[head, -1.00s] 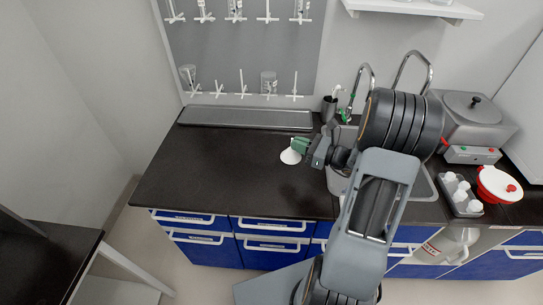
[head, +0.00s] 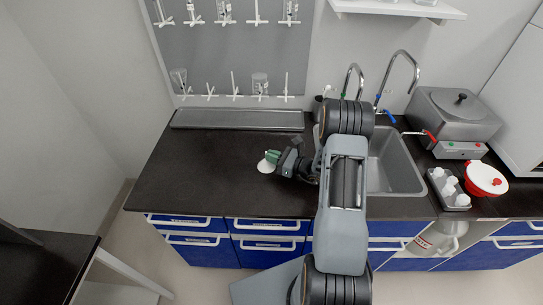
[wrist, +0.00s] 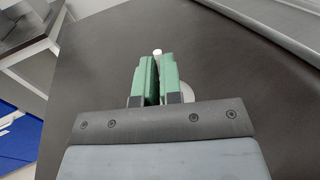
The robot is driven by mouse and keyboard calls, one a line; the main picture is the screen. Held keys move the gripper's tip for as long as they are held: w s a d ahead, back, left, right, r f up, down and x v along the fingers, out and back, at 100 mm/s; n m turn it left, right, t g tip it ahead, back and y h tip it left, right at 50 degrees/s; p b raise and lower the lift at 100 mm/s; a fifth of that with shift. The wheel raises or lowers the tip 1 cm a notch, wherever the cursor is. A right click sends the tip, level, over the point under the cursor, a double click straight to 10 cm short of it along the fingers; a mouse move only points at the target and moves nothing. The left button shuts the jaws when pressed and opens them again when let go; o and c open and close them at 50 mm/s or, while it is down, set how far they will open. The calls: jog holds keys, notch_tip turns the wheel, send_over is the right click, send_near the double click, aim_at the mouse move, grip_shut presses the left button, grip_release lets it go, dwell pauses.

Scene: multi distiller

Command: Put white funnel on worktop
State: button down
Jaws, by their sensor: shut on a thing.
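The white funnel (head: 266,166) is at the tip of my gripper (head: 273,157), over the dark worktop (head: 200,165) left of the sink. In the wrist view my gripper's green fingers (wrist: 156,78) are shut on the funnel. Its narrow white stem (wrist: 157,52) shows past the fingertips, and part of its wide cone (wrist: 188,93) shows to the right behind the fingers. The fingers hide most of the funnel. I cannot tell whether its rim touches the worktop or hangs just above it.
The worktop left of the funnel is clear. A grey tray (head: 237,120) lies along the back wall under a peg board (head: 230,55). The sink (head: 398,165) is on the right, with a grey bottle rack (head: 448,190), a red-and-white pot (head: 486,179) and a metal bath (head: 455,118) beyond.

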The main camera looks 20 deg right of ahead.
jog(key=shift+f, duration=0.15)
jog(key=shift+f+b, duration=0.15)
jog(key=shift+b, duration=0.15)
jog(key=c, duration=1.3)
grip_release()
